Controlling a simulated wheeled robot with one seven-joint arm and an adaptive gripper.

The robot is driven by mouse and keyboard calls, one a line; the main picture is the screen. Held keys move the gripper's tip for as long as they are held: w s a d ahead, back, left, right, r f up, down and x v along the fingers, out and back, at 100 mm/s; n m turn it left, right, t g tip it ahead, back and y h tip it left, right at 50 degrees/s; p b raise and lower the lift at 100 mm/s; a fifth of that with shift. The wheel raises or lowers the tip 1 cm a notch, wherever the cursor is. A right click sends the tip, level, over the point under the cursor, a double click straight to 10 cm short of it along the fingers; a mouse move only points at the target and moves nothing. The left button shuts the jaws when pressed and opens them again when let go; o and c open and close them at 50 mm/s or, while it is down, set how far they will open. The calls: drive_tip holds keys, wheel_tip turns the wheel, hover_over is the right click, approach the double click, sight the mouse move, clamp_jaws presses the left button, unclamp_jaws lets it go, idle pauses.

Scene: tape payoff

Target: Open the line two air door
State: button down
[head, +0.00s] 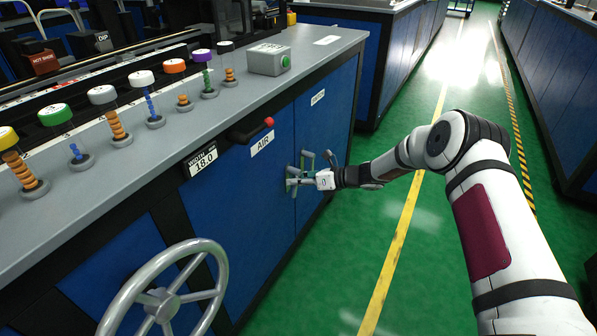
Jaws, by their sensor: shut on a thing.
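The air door (258,215) is a blue panel on the side of the grey-topped bench, with a white AIR label near its top. It looks flush with the panels beside it. My gripper (296,182) is at the door's right side, below the label, reaching in from the right. It is shut on the door's handle, which its fingers mostly hide. My white arm comes in from the lower right.
A red-knobbed lever (252,131) juts out above the door. A grey handwheel (162,298) stands at the lower left. Several colored-cap tubes (143,79) and a grey box with a green button (269,59) sit along the bench top. The green floor (440,220) right of the bench is clear.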

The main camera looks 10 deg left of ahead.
sight(280, 176)
drive_tip(key=shift+s+a+r+m+g+y, duration=0.15)
drive_tip(key=shift+s+m+g+y, duration=0.15)
drive_tip(key=shift+m, duration=0.2)
drive_tip(key=shift+s+a+r+m+g+y, duration=0.1)
drive_tip(key=shift+m+g+y, duration=0.1)
drive_tip(key=shift+m+g, duration=0.25)
drive_tip(key=m, duration=0.1)
drive_tip(key=m+g+y+b, duration=0.1)
drive_tip(key=shift+s+a+r+m, duration=0.1)
drive_tip(key=shift+s+r+m, duration=0.15)
drive_tip(key=shift+m, duration=0.1)
drive_tip(key=m, duration=0.2)
drive_tip(key=r+m+y+b, duration=0.1)
drive_tip(key=shift+s+m+g+y, duration=0.2)
drive_tip(key=shift+m+g+y, duration=0.1)
drive_tip(key=shift+m+g, duration=0.1)
drive_tip(key=shift+r+m+y+b, duration=0.3)
drive_tip(key=shift+m, duration=0.3)
drive_tip(key=shift+r, duration=0.1)
